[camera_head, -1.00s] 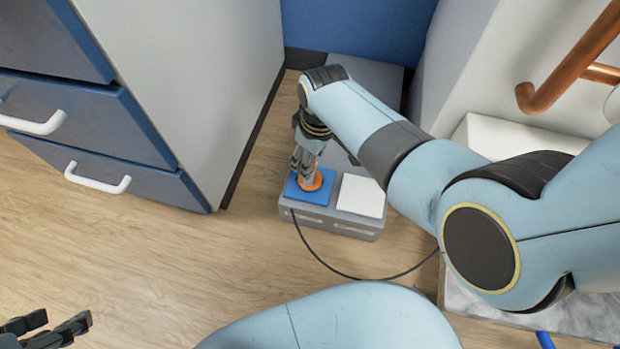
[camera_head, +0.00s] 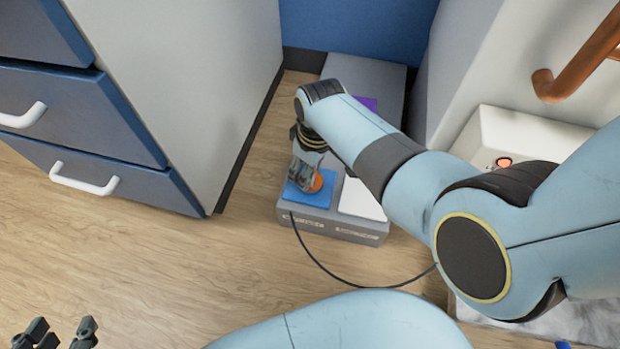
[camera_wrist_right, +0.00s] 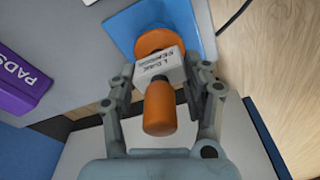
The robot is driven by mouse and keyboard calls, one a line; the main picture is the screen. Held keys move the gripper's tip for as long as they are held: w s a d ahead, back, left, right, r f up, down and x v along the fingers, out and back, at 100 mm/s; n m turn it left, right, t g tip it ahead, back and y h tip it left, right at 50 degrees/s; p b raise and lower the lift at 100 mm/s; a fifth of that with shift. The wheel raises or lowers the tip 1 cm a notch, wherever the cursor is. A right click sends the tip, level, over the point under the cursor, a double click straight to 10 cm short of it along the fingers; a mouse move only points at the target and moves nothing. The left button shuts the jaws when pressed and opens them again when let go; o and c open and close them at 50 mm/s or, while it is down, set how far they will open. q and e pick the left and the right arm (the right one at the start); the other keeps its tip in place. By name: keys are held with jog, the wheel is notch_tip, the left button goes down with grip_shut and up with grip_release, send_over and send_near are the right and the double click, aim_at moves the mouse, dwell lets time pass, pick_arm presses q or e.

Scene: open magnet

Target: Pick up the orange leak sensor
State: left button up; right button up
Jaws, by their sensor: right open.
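The orange leak sensor stands on a blue pad (camera_head: 307,194) of a grey platform. Its orange disc shows in the head view (camera_head: 317,183), partly hidden by my right gripper (camera_head: 304,171). In the right wrist view the sensor has an orange handle (camera_wrist_right: 159,108), a white block labelled "LEAK SENSOR" and an orange round end over the blue pad. My right gripper (camera_wrist_right: 160,70) is open, with one finger on each side of the sensor. My left gripper (camera_head: 60,334) is at the bottom left of the head view, fingers apart and empty.
A white pad (camera_head: 361,199) lies beside the blue one. A purple block marked "PADS" (camera_wrist_right: 20,90) lies on the grey surface. A cable (camera_head: 330,272) runs along the floor. Drawers (camera_head: 90,140) stand left, a copper pipe (camera_head: 582,65) and white box (camera_head: 500,132) right.

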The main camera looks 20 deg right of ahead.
grip_shut()
dwell(0.4)
jog(key=shift+r, duration=0.1)
